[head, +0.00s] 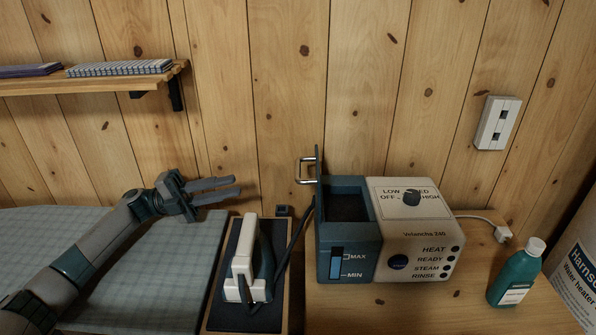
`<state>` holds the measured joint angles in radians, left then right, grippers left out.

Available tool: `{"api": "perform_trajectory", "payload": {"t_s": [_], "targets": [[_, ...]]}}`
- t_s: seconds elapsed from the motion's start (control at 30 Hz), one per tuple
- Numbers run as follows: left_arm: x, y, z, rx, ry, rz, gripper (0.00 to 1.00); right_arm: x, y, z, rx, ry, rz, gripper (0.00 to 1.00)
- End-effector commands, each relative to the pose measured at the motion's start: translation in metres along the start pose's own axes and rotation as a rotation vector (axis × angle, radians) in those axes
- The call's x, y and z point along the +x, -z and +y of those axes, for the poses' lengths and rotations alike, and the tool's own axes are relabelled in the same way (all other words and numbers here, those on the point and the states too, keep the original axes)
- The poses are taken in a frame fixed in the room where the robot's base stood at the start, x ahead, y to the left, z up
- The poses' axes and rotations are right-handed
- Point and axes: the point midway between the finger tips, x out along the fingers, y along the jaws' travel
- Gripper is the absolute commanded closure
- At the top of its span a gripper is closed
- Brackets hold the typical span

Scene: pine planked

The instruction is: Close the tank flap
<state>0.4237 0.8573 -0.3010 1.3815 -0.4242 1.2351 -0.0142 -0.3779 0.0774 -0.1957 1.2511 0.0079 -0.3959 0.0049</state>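The tank flap (318,165) stands upright and open at the left edge of the tank, seen nearly edge-on. Its metal handle (305,170) sticks out to the left. The blue-grey water tank (343,237) has its top opening uncovered and forms the left part of the white steam station (420,225). My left gripper (236,187) is left of the flap, its fingers pointing right towards the handle, with clear space between. Its two fingers look apart and hold nothing. My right gripper is not in view.
A white iron (243,263) stands on a dark rest in front of my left gripper, its cord running towards the station. A teal bottle (515,273) and a cardboard box (577,262) are at right. A wall shelf (90,82) is at upper left. The ironing surface (165,265) lies left.

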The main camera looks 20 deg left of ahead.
Motion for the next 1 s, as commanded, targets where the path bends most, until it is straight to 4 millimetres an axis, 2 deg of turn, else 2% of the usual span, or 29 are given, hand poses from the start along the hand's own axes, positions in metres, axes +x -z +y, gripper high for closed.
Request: {"api": "perform_trajectory", "payload": {"t_s": [0.27, 0.7, 0.87, 1.0], "targets": [[0.018, 0.0, -0.002, 0.0, 0.001, 0.002, 0.82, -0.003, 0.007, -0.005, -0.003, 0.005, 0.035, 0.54], [0.091, 0.0, -0.004, 0.0, 0.003, 0.002, 0.82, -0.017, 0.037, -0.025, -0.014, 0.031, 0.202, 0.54], [0.12, 0.001, -0.004, -0.001, 0.003, 0.003, 0.82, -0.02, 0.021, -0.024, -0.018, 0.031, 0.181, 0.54], [0.139, 0.0, -0.003, 0.0, 0.001, 0.002, 0.82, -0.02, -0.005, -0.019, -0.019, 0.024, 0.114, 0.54]]}}
